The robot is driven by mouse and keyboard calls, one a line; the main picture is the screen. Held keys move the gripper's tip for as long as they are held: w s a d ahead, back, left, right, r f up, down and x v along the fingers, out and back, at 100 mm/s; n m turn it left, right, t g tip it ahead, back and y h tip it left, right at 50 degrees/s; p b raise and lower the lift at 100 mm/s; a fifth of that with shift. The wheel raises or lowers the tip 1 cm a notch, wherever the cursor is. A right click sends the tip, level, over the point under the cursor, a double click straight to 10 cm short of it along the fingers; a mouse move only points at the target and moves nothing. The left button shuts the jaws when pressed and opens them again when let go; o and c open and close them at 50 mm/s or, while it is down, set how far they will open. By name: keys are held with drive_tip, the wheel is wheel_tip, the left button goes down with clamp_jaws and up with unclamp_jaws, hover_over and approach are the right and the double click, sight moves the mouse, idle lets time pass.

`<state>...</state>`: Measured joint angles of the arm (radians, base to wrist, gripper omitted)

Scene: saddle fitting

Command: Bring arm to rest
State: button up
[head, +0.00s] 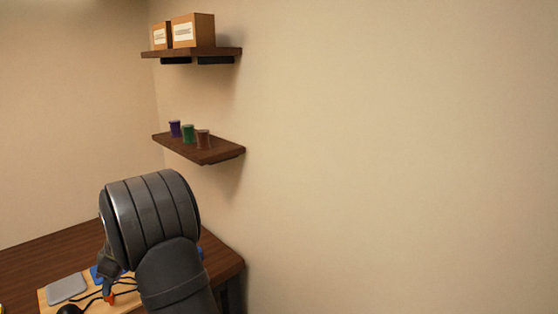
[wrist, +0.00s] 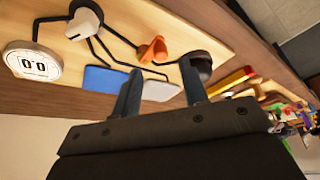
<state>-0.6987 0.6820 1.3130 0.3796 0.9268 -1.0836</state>
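My gripper (wrist: 160,90) shows in the wrist view with its two dark fingers spread apart and nothing visible between them. The fingers reach toward the near edge of a light wooden board (wrist: 215,35). On the board are a blue pad (wrist: 104,80), a pale pad (wrist: 161,91), an orange piece (wrist: 153,50) and a dark round knob (wrist: 201,66). In the head view my arm stands in front of the board (head: 47,299) and hides much of it. I cannot make out the fingers clearly there.
A white round display (wrist: 32,63) and black cables (wrist: 112,55) are on the board. Colourful clutter (wrist: 290,115) lies at the right of the wrist view. The brown table (head: 40,258) meets the wall. Two shelves hold boxes (head: 193,31) and small cans (head: 188,133).

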drive_tip(key=shift+x, duration=2.6)
drive_tip(key=shift+r, duration=0.1)
drive_tip(key=v, duration=1.7)
drive_tip(key=x, duration=1.7)
drive_tip(key=shift+s+a+m, duration=0.25)
drive_tip(key=shift+s+m, duration=0.05)
drive_tip(key=shift+m, duration=0.3)
drive_tip(key=shift+s+a+m+t, duration=0.15)
drive_tip(key=shift+a+m+t, duration=0.15)
drive_tip(key=shift+m, duration=0.4)
drive_tip(key=shift+s+a+m+t, duration=0.2)
drive_tip(key=shift+m+t, duration=0.2)
drive_tip(key=shift+m, duration=0.3)
